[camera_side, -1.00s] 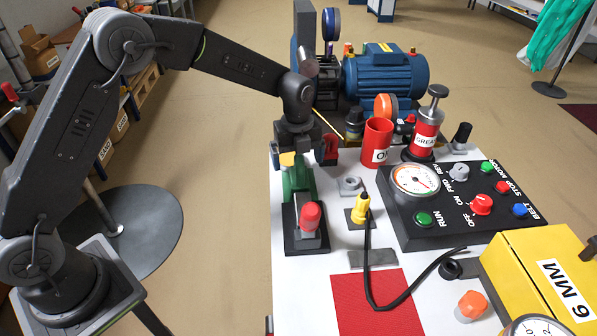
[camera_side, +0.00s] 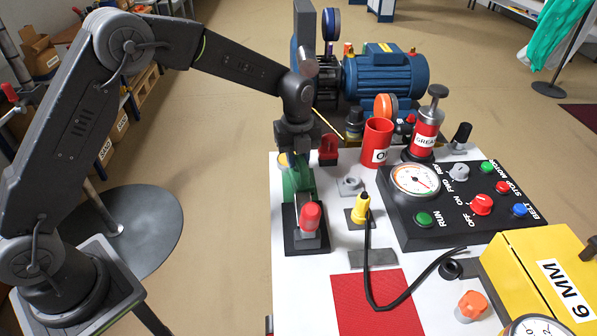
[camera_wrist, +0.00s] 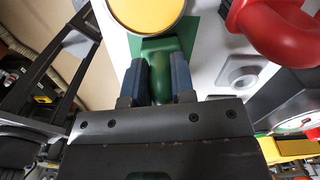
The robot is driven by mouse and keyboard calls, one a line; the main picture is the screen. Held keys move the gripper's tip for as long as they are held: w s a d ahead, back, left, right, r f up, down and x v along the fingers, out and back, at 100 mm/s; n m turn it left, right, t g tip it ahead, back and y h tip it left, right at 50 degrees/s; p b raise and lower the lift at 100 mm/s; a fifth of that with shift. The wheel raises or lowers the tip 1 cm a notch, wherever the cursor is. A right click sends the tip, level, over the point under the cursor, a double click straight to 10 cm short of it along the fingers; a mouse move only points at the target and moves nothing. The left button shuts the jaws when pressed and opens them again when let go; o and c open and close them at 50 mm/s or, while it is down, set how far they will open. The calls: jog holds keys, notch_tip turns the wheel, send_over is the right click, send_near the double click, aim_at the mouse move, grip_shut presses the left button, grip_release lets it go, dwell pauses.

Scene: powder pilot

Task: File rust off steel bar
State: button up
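My gripper (camera_wrist: 160,82) points down at the back left of the white table. In the wrist view its two blue-grey fingers stand on either side of a rounded green piece (camera_wrist: 166,52). I cannot tell whether they touch it. In the side view a green body (camera_side: 304,182) is below my gripper, behind a dark base with a red-capped part (camera_side: 311,216). A yellow disc (camera_wrist: 146,8) lies just beyond the green piece. A flat grey bar (camera_side: 374,259) lies at the red mat's back edge; I cannot tell whether it is the steel bar. I cannot make out any rust or file.
A yellow plug (camera_side: 361,208) with a black cable stands right of the green body.

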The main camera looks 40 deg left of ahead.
jog(key=shift+o, duration=0.7)
grip_shut()
jog(key=shift+r, duration=2.55)
